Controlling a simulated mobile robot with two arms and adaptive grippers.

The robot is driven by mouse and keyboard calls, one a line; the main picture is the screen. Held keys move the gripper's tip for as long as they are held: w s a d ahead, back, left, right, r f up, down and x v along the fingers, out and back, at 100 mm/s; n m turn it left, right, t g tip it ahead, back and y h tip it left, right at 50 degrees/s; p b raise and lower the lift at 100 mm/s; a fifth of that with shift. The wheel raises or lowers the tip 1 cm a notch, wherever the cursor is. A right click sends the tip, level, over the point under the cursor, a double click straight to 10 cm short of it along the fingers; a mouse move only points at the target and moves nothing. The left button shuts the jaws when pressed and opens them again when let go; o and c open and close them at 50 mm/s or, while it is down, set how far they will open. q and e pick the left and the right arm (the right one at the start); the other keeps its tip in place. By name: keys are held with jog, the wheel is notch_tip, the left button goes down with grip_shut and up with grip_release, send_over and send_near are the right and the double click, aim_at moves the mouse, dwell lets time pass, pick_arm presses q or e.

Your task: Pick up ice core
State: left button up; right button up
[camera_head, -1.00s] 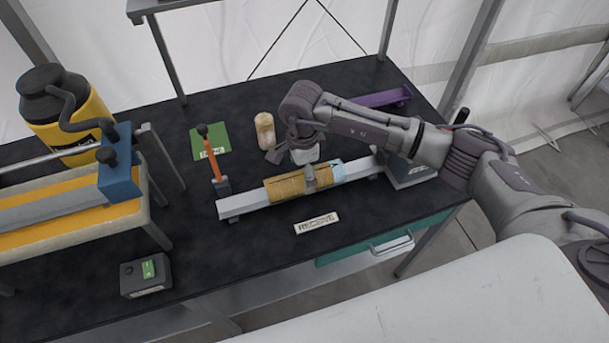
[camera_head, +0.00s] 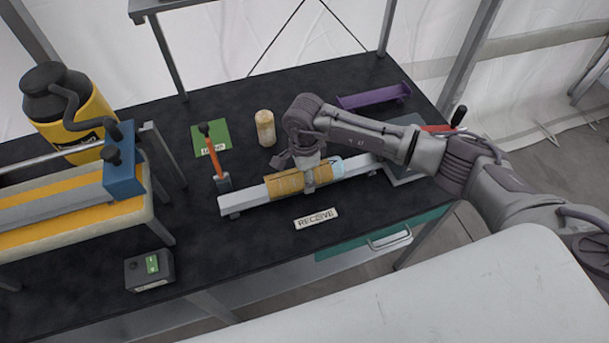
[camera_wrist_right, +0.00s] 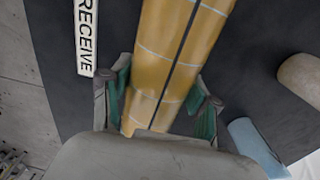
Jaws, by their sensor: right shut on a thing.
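The ice core (camera_head: 284,185) looks like a yellow-orange cylinder with a pale blue end at the right. It lies lengthwise along a long white rail (camera_head: 239,203) on the black table. In the right wrist view the cylinder (camera_wrist_right: 172,55) shows a dark lengthwise line and thin pale rings. My right gripper (camera_head: 309,182) is shut on it from above, near its middle. In the wrist view the gripper's (camera_wrist_right: 161,103) green-padded fingers stand on both sides of it. The underside of the cylinder is hidden. My left gripper is not in view.
A beige cylinder (camera_head: 265,128) and a green mat (camera_head: 210,136) stand behind the rail. An orange-handled tool (camera_head: 214,152) rises by its left end. A purple holder (camera_head: 374,96) lies at the back right. The RECEIVE label (camera_head: 316,219) lies in front, with bare table around it.

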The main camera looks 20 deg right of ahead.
grip_shut()
jog(key=shift+r, duration=0.1)
